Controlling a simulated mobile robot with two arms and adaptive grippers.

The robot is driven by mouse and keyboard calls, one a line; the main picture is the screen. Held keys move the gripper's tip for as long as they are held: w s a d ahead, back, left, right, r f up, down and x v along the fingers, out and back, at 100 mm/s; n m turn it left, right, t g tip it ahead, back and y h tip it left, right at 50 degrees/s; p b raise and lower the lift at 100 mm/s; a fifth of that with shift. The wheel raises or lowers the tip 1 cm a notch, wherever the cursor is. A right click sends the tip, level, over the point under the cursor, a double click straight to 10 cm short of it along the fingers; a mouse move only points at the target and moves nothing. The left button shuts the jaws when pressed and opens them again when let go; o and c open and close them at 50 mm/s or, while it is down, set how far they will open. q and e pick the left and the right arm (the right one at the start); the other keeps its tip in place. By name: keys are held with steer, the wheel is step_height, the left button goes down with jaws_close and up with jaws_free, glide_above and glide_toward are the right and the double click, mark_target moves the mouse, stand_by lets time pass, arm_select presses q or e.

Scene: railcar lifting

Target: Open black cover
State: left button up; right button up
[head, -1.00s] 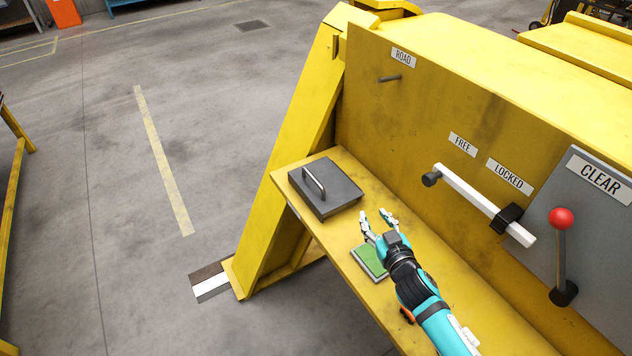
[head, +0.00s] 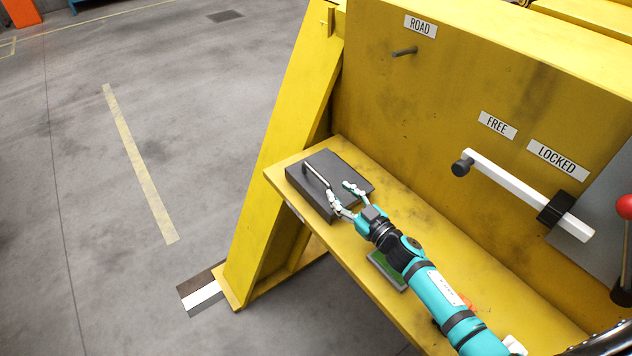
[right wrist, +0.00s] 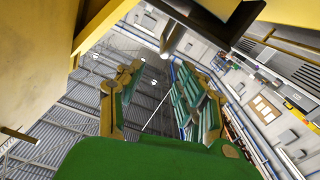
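The black cover (head: 348,172) is a flat dark box-like lid with a metal bar handle (head: 314,173). It lies shut at the far left end of the yellow shelf. My right gripper (head: 342,192) is over the cover's near right part, with its fingers spread and nothing between them. One finger is close to the handle's near end; I cannot tell if it touches. My left gripper is not in view.
A green pad (head: 386,268) lies on the yellow shelf (head: 495,320), partly under my right arm. Behind, the yellow wall carries a ROAD peg (head: 404,52) and a white lever (head: 510,187) by the FREE and LOCKED labels. A red-knobbed lever (head: 625,207) is at the right edge.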

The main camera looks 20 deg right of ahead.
mark_target(327, 184)
steer(key=shift+w+a+f+b, duration=0.25)
steer(key=shift+w+f+b, duration=0.15)
steer(key=shift+w+f, duration=0.35)
steer(key=b+x, duration=0.2)
steer(key=x, duration=0.4)
steer(key=shift+w+f, duration=0.1)
steer(key=shift+w, duration=0.05)
steer(key=shift+w+a+b, duration=0.2)
steer(key=shift+w+b, duration=0.15)
steer(key=shift+w, duration=0.05)
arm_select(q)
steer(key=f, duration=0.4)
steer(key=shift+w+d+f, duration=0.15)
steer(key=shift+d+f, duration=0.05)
arm_select(e)
steer(key=shift+c, duration=0.2)
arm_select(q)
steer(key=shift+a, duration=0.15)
arm_select(e)
jaws_close()
